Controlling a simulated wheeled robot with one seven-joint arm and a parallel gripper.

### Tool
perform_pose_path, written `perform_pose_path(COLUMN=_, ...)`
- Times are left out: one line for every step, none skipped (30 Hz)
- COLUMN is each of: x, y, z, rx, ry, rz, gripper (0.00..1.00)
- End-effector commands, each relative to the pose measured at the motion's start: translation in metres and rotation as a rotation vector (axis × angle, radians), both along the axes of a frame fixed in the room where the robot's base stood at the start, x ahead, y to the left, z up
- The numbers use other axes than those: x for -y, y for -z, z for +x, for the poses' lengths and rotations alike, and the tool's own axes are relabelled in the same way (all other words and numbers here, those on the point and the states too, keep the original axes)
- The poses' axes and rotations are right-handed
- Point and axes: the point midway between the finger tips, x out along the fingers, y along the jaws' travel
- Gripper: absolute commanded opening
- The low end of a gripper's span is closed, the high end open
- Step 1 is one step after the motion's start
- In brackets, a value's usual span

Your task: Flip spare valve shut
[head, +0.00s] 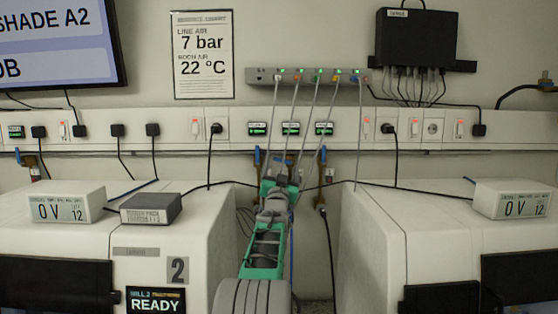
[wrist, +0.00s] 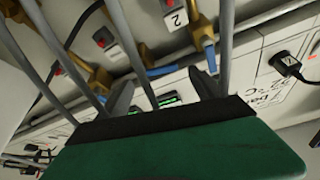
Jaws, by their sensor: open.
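Brass valves with blue levers sit on the wall below the white trunking. In the head view, a left valve (head: 257,158) and a right valve (head: 322,158) show beside my arm; the middle one is mostly hidden behind my gripper (head: 283,172). The wrist view is upside down. In it, one brass valve (wrist: 204,30) has its blue lever in line with its body, and a neighbouring blue lever (wrist: 162,70) lies crosswise. My gripper (wrist: 165,90) is open with nothing seen between its fingers. I cannot read which valve is marked spare.
Grey cables hang from a strip with coloured lights (head: 305,77) and pass close around my gripper. Small green displays (head: 257,129) sit above the valves. White cabinets stand left (head: 190,235) and right (head: 375,235), with a gap between them. A black lead crosses behind my arm.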

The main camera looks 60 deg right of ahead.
Motion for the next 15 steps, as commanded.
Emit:
perform_pose_path(x=0.008, y=-0.007, z=0.003, rx=0.000, ry=0.000, rz=0.001, gripper=0.78)
perform_pose_path(x=0.012, y=-0.008, z=0.005, rx=-0.001, ry=0.000, rz=0.002, gripper=0.78)
perform_pose_path(x=0.016, y=-0.010, z=0.007, rx=-0.001, ry=0.000, rz=0.002, gripper=0.78)
perform_pose_path(x=0.018, y=-0.011, z=0.008, rx=-0.001, ry=0.000, rz=0.002, gripper=0.78)
perform_pose_path(x=0.020, y=-0.012, z=0.009, rx=-0.001, ry=-0.001, rz=0.000, gripper=0.78)
perform_pose_path(x=0.023, y=-0.011, z=0.010, rx=-0.001, ry=-0.001, rz=0.001, gripper=0.78)
perform_pose_path(x=0.024, y=-0.011, z=0.011, rx=-0.001, ry=-0.001, rz=0.001, gripper=0.78)
perform_pose_path(x=0.025, y=-0.011, z=0.011, rx=-0.001, ry=-0.001, rz=0.001, gripper=0.78)
perform_pose_path(x=0.025, y=-0.011, z=0.011, rx=-0.002, ry=-0.003, rz=0.002, gripper=0.78)
perform_pose_path(x=0.025, y=-0.011, z=0.012, rx=-0.002, ry=-0.003, rz=0.002, gripper=0.78)
perform_pose_path(x=0.025, y=-0.011, z=0.012, rx=-0.002, ry=-0.003, rz=0.002, gripper=0.78)
perform_pose_path(x=0.025, y=-0.011, z=0.012, rx=-0.002, ry=-0.003, rz=0.002, gripper=0.78)
perform_pose_path(x=0.025, y=-0.010, z=0.012, rx=-0.002, ry=-0.003, rz=0.002, gripper=0.78)
perform_pose_path(x=0.025, y=-0.010, z=0.012, rx=-0.001, ry=-0.003, rz=0.002, gripper=0.78)
perform_pose_path(x=0.025, y=-0.010, z=0.012, rx=-0.001, ry=-0.003, rz=0.002, gripper=0.77)
